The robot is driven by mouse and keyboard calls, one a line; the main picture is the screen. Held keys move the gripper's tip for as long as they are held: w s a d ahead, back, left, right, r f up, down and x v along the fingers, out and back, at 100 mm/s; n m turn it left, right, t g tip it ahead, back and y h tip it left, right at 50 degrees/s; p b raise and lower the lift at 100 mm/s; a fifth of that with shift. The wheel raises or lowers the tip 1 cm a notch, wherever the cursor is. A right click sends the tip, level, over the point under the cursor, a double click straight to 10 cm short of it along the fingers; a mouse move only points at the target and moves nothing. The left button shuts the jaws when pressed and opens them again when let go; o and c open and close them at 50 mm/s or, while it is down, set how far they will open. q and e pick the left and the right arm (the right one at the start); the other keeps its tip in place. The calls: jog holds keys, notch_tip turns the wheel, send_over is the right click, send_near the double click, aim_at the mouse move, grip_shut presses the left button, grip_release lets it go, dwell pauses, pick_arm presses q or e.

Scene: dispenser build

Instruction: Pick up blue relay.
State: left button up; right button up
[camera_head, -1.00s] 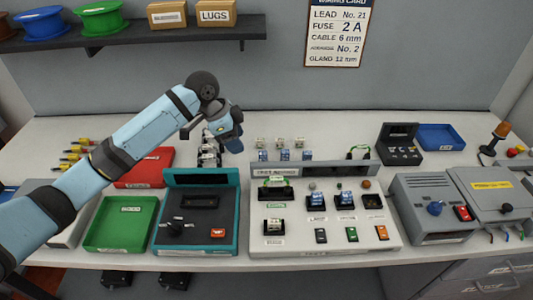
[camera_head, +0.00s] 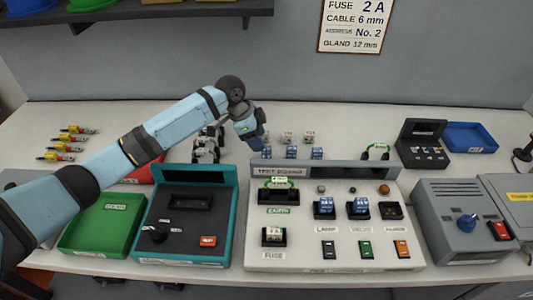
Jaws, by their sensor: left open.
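Three blue relays stand in a row at the back of the table, behind the test board: a left one (camera_head: 267,152), a middle one (camera_head: 291,152) and a right one (camera_head: 317,153). Two more blue relays sit in sockets on the test board, one on the left (camera_head: 325,206) and one on the right (camera_head: 359,207). My left gripper (camera_head: 259,147) points down just beside the left relay of the back row and partly overlaps it in view. It is open; its fingertips are hard to make out. My right gripper is out of view.
White fuse-like parts (camera_head: 287,137) stand behind the relays. The white test board (camera_head: 290,259) fills the front middle, beside a teal-edged tester (camera_head: 183,254). A green tray (camera_head: 100,225) is at left, a blue tray (camera_head: 470,138) at back right.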

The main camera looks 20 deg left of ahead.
aim_at(266, 153)
pick_arm(q)
jog(key=x, duration=0.5)
jog(key=shift+w, duration=0.25)
jog(key=c, duration=1)
